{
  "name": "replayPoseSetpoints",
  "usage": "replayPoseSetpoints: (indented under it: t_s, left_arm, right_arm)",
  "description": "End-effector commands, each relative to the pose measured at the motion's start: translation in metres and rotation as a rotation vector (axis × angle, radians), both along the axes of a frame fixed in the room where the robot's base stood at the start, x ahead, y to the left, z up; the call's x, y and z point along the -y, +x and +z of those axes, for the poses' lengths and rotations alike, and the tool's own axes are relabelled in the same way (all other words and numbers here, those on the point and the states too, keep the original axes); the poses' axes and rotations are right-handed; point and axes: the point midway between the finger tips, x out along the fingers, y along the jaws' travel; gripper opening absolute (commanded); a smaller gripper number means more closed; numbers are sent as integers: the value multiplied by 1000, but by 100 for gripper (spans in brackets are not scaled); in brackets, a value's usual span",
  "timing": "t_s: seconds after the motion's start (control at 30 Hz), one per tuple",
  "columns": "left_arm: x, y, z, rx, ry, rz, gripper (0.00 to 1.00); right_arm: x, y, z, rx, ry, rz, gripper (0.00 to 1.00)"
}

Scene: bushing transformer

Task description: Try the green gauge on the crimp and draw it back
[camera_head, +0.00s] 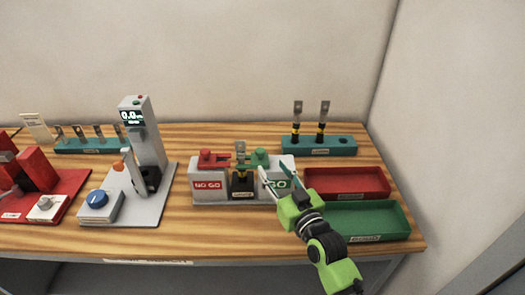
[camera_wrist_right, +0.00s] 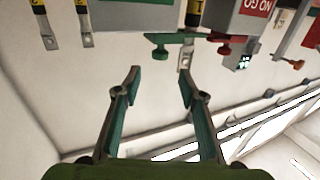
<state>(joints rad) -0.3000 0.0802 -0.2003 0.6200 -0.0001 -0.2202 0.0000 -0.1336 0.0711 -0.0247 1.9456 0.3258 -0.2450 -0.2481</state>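The green gauge (camera_head: 261,156) rests on the GO block with its flat end towards the upright crimp lug (camera_head: 241,147) at the stand's middle. In the right wrist view, which looks upside down, the green gauge (camera_wrist_right: 178,38) overlaps the lug (camera_wrist_right: 186,58); I cannot tell whether it touches. The red gauge (camera_head: 209,157) lies on the NO GO block, opposite. My right gripper (camera_head: 277,175) is open and empty at the front of the GO block. In the wrist view the green knob lies just beyond the gap between the open fingertips (camera_wrist_right: 160,75). My left gripper is not in view.
A red tray (camera_head: 346,194) and a green tray (camera_head: 380,234) stand empty at the right. A teal rack (camera_head: 345,145) with two lugs is behind. A grey tester (camera_head: 145,135), a teal lug rack (camera_head: 72,147) and a red press (camera_head: 38,172) are at the left.

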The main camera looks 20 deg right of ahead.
Motion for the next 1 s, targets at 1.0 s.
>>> replayPoseSetpoints:
  t_s: [1.0]
  left_arm:
    - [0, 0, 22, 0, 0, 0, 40]
  right_arm:
    - [-9, 83, 0, -2, -1, 0, 22]
